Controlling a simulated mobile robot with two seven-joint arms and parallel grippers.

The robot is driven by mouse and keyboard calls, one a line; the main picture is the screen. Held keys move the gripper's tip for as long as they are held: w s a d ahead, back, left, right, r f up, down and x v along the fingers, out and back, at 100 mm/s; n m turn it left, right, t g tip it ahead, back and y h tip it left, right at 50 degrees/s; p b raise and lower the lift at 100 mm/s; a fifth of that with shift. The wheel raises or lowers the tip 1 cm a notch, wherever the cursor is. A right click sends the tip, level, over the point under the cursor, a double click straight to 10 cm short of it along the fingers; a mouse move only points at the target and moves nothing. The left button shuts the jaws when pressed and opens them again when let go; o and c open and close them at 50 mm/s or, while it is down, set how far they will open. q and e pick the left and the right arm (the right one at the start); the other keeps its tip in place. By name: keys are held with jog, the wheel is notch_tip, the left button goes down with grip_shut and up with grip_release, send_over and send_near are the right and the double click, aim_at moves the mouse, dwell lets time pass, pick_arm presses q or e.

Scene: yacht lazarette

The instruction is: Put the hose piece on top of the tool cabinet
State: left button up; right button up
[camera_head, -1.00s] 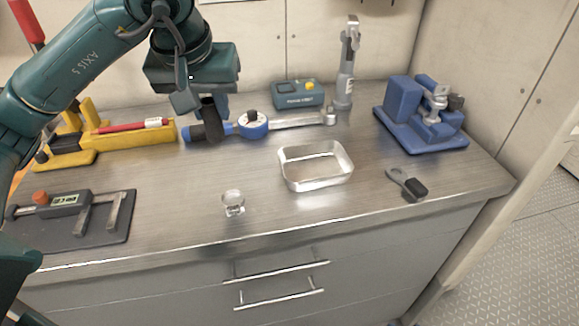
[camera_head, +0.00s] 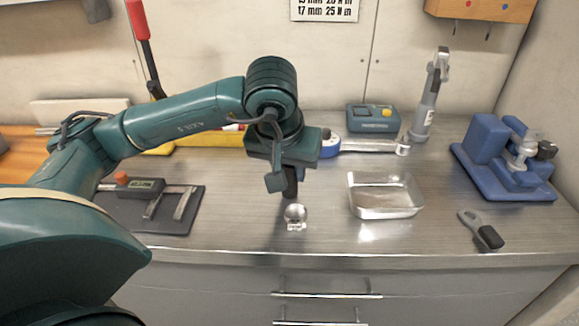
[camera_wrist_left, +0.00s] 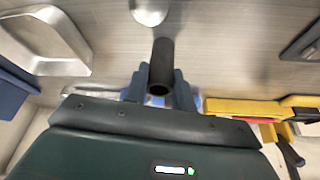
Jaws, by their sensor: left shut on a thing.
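My left gripper (camera_head: 284,172) is shut on the hose piece (camera_head: 290,184), a short dark tube hanging upright below the fingers. In the left wrist view the hose piece (camera_wrist_left: 161,62) stands between the two fingers (camera_wrist_left: 160,88), its open end showing. The hose is over the brushed-metal top (camera_head: 255,225) of the grey drawer unit, which I take for the tool cabinet. My right gripper is not in view.
A blue vise (camera_head: 505,165), a teal box (camera_head: 373,118) and a torque wrench (camera_head: 365,146) are behind. A gauge on a dark mat (camera_head: 160,212) lies left.

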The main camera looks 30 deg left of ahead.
pick_arm(q)
jog(key=shift+f, duration=0.25)
jog(key=o, duration=1)
jog(key=shift+r, duration=0.15)
jog(key=shift+c, duration=0.2)
jog(key=shift+r, duration=0.55)
jog(key=p+v, duration=0.2)
jog(key=v, duration=0.9)
jog(key=shift+s+d, duration=0.1)
jog(key=shift+s, duration=0.05)
